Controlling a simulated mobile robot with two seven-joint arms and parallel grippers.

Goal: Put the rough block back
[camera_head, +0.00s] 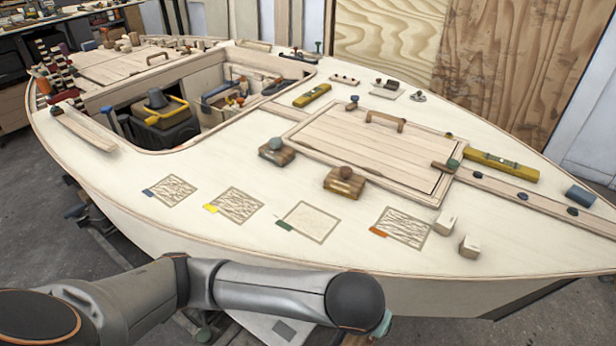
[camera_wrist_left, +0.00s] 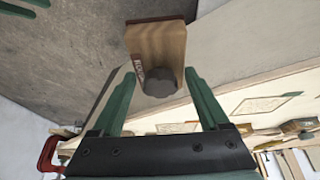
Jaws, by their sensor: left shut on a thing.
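My left gripper (camera_wrist_left: 160,80) has green fingers on both sides of a grey knob (camera_wrist_left: 160,84), shut on a brown wooden block. The block (camera_wrist_left: 157,42) shows lettering on its side, too small to read surely; I take it as the rough block. It is held off the deck, over the grey floor beside the hull. In the head view my left arm crosses the bottom; the held block does not show there. My right gripper is not in view.
Outlined patches with blue (camera_head: 170,190), yellow (camera_head: 233,205), green (camera_head: 309,221) and orange (camera_head: 404,228) tags lie along the near deck. Two small pale blocks (camera_head: 445,223) stand right of them. A hatch (camera_head: 365,150) with a handle and an open cockpit lie behind.

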